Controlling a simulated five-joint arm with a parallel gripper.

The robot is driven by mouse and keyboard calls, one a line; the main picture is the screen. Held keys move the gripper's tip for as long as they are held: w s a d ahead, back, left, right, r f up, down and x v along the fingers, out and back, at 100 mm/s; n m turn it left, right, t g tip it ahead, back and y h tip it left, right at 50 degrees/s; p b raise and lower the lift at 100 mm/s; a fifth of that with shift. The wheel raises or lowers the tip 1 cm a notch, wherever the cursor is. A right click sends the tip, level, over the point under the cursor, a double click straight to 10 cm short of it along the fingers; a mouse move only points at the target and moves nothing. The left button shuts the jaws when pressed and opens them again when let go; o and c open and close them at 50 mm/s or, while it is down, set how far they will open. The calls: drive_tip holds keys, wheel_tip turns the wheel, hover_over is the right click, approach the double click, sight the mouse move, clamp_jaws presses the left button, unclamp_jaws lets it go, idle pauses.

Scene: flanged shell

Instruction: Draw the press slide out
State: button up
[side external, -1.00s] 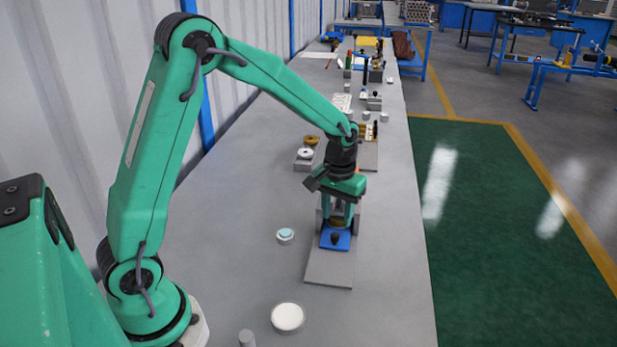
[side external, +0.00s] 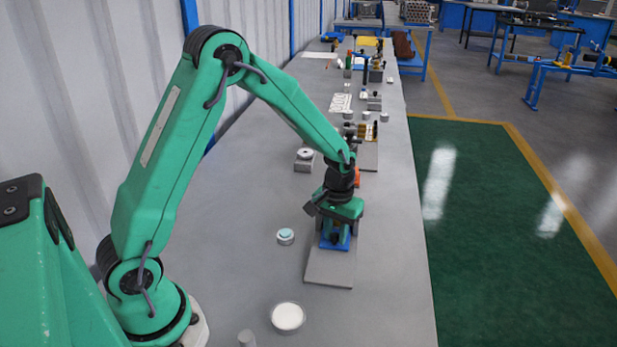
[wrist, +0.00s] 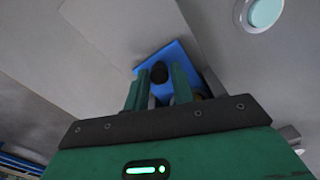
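The press slide is a blue plate (side external: 335,243) at the front of the press, lying over a grey base plate (side external: 330,270). In the wrist view the blue slide (wrist: 184,56) carries a round black knob (wrist: 159,73). My gripper (side external: 338,232) is low over the slide in the side view, hiding the knob and most of the press. In the wrist view my gripper (wrist: 160,74) has its two green fingers apart, one on each side of the knob. Narrow gaps seem to show beside the knob; contact is not clear.
A small round piece with a teal top (side external: 285,236) stands left of the base plate. A white dish (side external: 288,317) and a grey cylinder (side external: 246,339) are nearer the camera. Several fixtures line the bench farther back. The bench right of the base plate is clear.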

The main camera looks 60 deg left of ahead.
clamp_jaws()
drive_tip(key=s+d, duration=0.7)
drive_tip(key=shift+s+d, duration=0.2)
drive_tip(key=shift+d, duration=0.05)
drive_tip(key=shift+o, duration=2.1)
unclamp_jaws()
drive_tip(key=shift+r, duration=0.15)
wheel_tip(320, 180, up, 8)
drive_tip(key=shift+f, duration=0.2)
